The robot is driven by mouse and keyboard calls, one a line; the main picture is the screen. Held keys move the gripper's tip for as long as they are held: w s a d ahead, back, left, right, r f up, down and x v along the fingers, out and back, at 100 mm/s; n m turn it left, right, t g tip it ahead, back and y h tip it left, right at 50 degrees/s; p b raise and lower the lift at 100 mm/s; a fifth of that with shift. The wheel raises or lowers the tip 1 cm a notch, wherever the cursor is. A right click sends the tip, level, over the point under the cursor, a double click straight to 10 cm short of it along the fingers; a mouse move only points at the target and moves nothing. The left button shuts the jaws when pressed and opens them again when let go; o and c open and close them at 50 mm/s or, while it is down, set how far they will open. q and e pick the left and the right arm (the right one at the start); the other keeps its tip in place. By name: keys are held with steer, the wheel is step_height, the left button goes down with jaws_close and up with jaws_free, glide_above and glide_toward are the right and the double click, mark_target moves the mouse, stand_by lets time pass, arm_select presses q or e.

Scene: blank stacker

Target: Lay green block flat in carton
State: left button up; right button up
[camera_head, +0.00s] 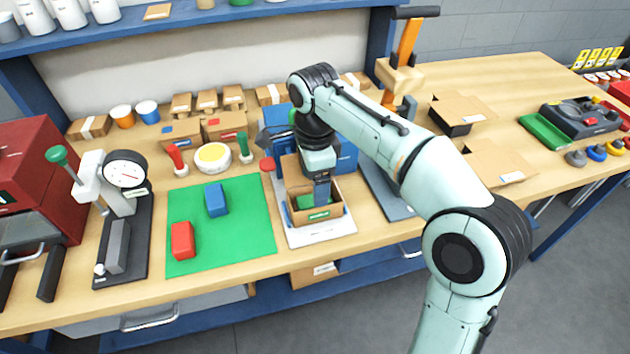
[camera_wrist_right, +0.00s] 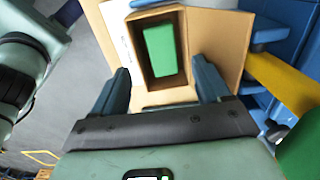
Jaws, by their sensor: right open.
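The green block (camera_wrist_right: 160,50) is inside the open carton (camera_wrist_right: 200,85), between its brown walls. It looks laid lengthwise on the carton floor, and no finger touches it. In the head view the carton (camera_head: 322,217) stands on a white-grey base with its flaps up, and part of the green block (camera_head: 304,201) shows inside. My right gripper (camera_head: 322,197) is over the carton, pointing down. In the wrist view its two fingers (camera_wrist_right: 160,78) are wide apart and empty, at the carton's near side. My left gripper is not in view.
A green mat (camera_head: 240,240) left of the carton bears a blue block (camera_head: 216,199) and a red block (camera_head: 182,240). A dial gauge stand (camera_head: 122,185) is further left. An open carton (camera_head: 496,162) lies at right.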

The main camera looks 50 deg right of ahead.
arm_select(q)
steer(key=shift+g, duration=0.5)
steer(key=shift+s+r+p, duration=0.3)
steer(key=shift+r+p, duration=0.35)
steer(key=shift+p, duration=0.15)
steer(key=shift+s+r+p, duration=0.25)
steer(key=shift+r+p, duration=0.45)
steer(key=shift+p, duration=0.05)
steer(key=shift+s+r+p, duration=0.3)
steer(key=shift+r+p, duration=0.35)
steer(key=shift+p, duration=0.15)
arm_select(e)
step_height(320, 180, up, 12)
steer(key=shift+r, duration=0.15)
